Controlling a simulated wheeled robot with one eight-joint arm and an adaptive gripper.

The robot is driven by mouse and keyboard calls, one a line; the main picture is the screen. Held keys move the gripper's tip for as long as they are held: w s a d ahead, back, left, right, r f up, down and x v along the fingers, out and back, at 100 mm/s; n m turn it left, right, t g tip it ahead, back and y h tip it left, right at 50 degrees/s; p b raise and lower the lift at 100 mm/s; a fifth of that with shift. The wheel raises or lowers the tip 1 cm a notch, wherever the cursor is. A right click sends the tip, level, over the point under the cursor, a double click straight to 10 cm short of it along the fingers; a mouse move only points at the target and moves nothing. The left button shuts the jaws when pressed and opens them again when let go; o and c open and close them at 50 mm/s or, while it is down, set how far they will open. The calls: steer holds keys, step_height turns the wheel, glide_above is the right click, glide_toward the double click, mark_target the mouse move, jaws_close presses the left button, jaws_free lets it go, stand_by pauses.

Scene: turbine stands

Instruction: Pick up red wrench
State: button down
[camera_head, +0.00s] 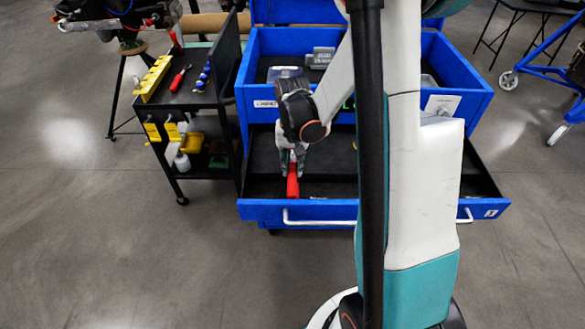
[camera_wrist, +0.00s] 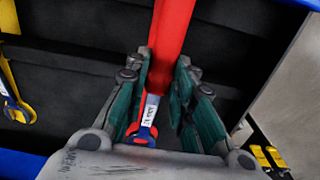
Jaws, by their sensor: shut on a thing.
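The red wrench (camera_head: 292,184) shows in the head view at the open lower drawer (camera_head: 345,213) of the blue cabinet, near its front edge. In the wrist view the red wrench (camera_wrist: 172,35) runs from the top edge down between the fingers, with a white label and a blue-and-red end. My gripper (camera_head: 291,170) points down over the drawer and is shut on the wrench. Its teal finger pads (camera_wrist: 163,80) flank the wrench in the wrist view. Whether the wrench still touches the drawer floor I cannot tell.
A yellow-and-blue wrench (camera_wrist: 17,105) lies in the drawer to the left in the wrist view. An open upper drawer (camera_head: 458,79) sits above. A black tool cart (camera_head: 195,98) stands left of the cabinet. The floor in front is clear.

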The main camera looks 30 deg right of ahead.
mark_target(293, 167)
step_height(293, 167, up, 17)
steer(key=p, duration=0.5)
steer(key=shift+r, duration=0.1)
